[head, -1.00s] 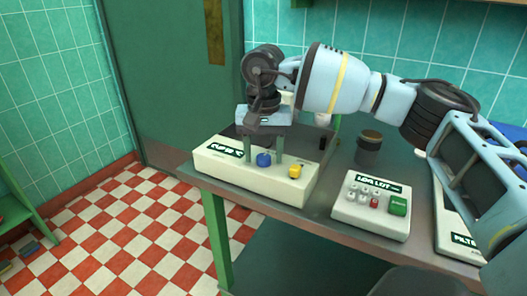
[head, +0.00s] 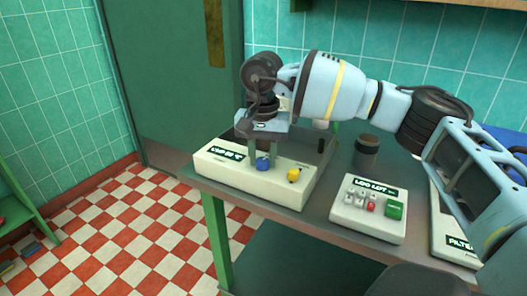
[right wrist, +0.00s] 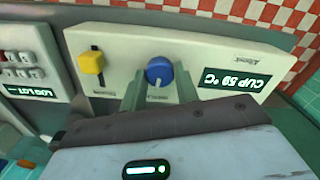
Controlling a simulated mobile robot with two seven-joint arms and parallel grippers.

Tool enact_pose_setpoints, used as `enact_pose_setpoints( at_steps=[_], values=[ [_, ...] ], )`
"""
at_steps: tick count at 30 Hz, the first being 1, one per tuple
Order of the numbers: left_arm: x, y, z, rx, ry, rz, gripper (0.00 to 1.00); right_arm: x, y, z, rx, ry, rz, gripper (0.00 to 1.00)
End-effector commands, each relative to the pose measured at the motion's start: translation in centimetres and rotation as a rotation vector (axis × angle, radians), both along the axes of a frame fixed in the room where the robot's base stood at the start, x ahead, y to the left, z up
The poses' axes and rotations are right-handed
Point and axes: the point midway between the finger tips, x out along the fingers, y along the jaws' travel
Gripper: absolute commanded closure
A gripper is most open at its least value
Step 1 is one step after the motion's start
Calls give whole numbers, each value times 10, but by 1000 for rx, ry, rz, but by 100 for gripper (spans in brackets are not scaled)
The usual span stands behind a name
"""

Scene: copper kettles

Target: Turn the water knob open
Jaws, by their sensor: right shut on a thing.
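The blue round knob (head: 263,165) sits on the top face of a cream control box (head: 225,172) at the table's left end. It also shows in the right wrist view (right wrist: 159,71), with a pale pointer mark; the label by it is partly hidden. My right gripper (head: 262,162) points down over the box with its two green fingers on either side of the knob, shut on it. The fingers also show in the right wrist view (right wrist: 160,85). My left gripper is not in view.
A yellow slider (head: 294,175) is right of the knob on the same box. A display (right wrist: 232,79) there reads CUP 59 °C. A second box (head: 369,208) with several small buttons and a green one stands to the right. A dark-lidded jar (head: 366,152) stands behind it.

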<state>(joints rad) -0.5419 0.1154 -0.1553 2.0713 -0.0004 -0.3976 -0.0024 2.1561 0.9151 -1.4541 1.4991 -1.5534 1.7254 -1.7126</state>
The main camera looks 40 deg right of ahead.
Motion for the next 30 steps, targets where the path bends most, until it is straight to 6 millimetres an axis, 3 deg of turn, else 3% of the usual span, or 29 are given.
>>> enact_pose_setpoints(
  at_steps=[16, 30],
  values=[
    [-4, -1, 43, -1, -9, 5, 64, -1, 0, 5, 1, 1, -496, 92],
    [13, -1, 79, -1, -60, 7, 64, -1, 0, 5, 2, -1, -943, 92]
  ],
)
